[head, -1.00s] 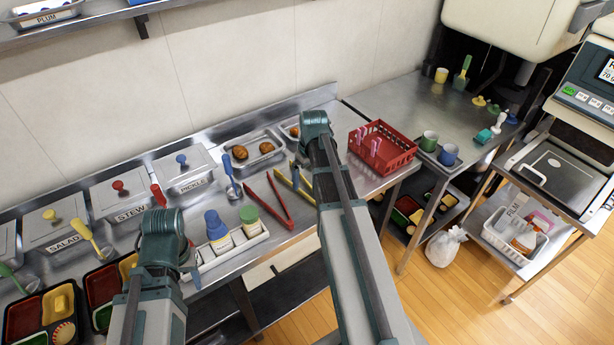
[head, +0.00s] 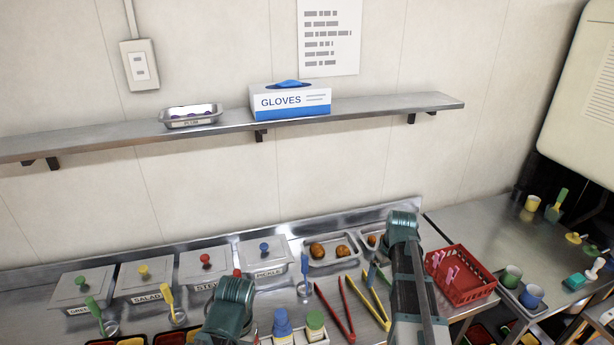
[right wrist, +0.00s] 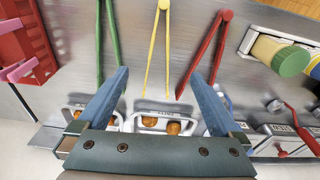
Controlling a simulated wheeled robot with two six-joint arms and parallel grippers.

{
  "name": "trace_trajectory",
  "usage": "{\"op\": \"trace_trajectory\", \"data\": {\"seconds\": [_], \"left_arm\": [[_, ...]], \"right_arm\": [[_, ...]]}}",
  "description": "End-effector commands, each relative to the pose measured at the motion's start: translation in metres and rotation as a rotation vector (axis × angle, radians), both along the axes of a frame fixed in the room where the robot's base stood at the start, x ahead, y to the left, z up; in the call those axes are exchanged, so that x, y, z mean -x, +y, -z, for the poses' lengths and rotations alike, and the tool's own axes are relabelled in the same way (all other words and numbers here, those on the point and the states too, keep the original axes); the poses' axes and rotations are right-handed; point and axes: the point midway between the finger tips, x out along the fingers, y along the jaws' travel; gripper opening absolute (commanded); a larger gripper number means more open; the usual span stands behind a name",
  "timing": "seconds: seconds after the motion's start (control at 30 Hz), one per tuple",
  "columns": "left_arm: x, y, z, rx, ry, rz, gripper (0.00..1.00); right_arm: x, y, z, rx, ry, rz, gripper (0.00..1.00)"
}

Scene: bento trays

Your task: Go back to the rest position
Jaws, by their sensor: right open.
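My right arm (head: 408,270) reaches over the steel counter in the head view, and its wrist hides most of the gripper. In the right wrist view my right gripper (right wrist: 158,73) has its two blue fingers wide apart with nothing between them. It hangs above the counter near the yellow tongs (right wrist: 158,45), the red tongs (right wrist: 207,50) and the green tongs (right wrist: 100,45). My left arm (head: 230,305) shows at the bottom of the head view; its gripper is out of sight.
Lidded bins (head: 205,268) line the wall at left. Trays of brown food (head: 330,262) lie behind the tongs. A red basket (head: 475,290) stands right of my right arm. A shelf (head: 370,106) above carries a gloves box (head: 290,102) and a plum tray (head: 190,122).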

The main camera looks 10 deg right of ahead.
Motion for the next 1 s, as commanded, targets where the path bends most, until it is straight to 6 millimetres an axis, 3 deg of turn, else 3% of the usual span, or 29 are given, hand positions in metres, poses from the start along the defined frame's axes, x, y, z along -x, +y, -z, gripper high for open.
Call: {"op": "trace_trajectory", "data": {"seconds": [0.13, 0.27, 0.4, 0.6, 0.8, 1.0], "left_arm": [[0.000, 0.000, 0.000, 0.000, 0.000, 0.000, 0.50], [0.000, 0.000, 0.000, 0.000, 0.000, 0.000, 0.50], [0.000, 0.000, 0.000, 0.000, 0.000, 0.000, 0.50], [0.000, 0.000, 0.000, 0.000, 0.000, 0.000, 0.50], [0.000, 0.000, 0.000, 0.000, 0.000, 0.000, 0.50], [0.000, 0.000, 0.000, 0.000, 0.000, 0.000, 0.50]], "right_arm": [[0.006, 0.038, 0.000, 0.003, 0.016, -0.025, 1.00], [0.025, 0.110, 0.001, 0.015, 0.050, -0.069, 1.00], [0.058, 0.188, 0.001, 0.042, 0.088, -0.115, 1.00], [0.111, 0.265, 0.001, 0.091, 0.122, -0.164, 1.00], [0.144, 0.299, 0.000, 0.123, 0.134, -0.187, 1.00], [0.152, 0.306, 0.000, 0.132, 0.136, -0.190, 1.00]]}}
